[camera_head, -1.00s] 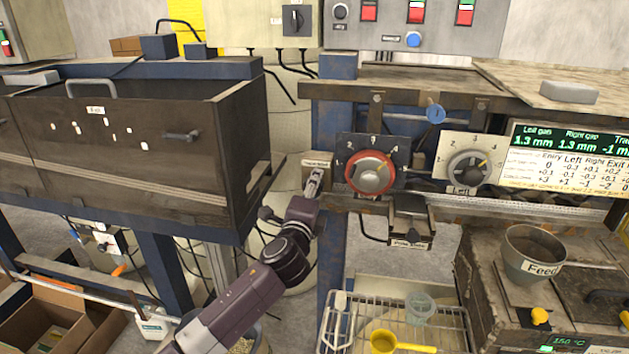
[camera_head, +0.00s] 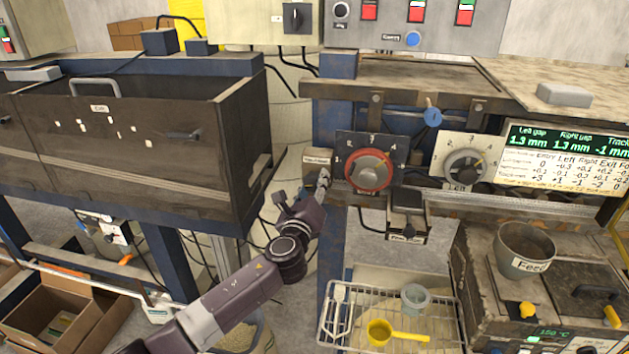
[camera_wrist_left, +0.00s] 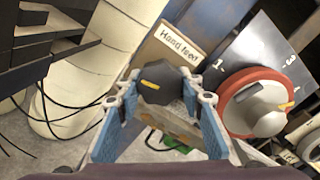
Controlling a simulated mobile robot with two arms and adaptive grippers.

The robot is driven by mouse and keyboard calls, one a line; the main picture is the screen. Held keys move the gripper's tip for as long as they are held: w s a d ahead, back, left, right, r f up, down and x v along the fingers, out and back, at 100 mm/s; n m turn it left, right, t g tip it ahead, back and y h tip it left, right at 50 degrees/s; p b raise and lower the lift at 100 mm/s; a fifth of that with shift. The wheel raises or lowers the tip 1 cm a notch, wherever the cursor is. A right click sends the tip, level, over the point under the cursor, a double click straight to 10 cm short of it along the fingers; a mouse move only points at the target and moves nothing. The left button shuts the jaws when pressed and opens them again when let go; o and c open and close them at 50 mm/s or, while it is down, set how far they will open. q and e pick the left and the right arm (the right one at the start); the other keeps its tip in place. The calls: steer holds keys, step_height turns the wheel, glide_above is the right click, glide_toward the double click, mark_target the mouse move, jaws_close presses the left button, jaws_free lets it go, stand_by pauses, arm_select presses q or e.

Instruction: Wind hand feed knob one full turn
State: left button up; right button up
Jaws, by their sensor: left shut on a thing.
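The hand feed knob (camera_wrist_left: 163,80) is dark with a yellow mark, and shows in the left wrist view in front of the beige "Hand feed" box (camera_wrist_left: 166,46). My left gripper (camera_wrist_left: 162,95) is shut on the knob, with one blue-padded finger on each side. In the head view my left gripper (camera_head: 323,180) reaches up to the hand feed box (camera_head: 317,157), and the knob is hidden behind the fingers. My right gripper is not in view.
A red-ringed dial (camera_head: 369,171) sits close to the right of my left gripper, with a grey dial (camera_head: 465,169) further right. A dark cabinet (camera_head: 130,140) stands to the left. A wire rack (camera_head: 350,337) with a yellow scoop (camera_head: 380,332) lies below.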

arm_select(q)
steer(key=shift+f, duration=0.1)
stand_by(0.3)
steer(key=o, duration=0.9)
steer(key=shift+s, duration=0.15)
steer(key=s, duration=0.4)
steer(key=s+a, duration=0.1)
steer(key=s, duration=0.2)
steer(key=s+a, duration=0.1)
steer(key=s, duration=0.3)
steer(key=shift+s+a, duration=0.15)
steer(key=shift+s, duration=0.15)
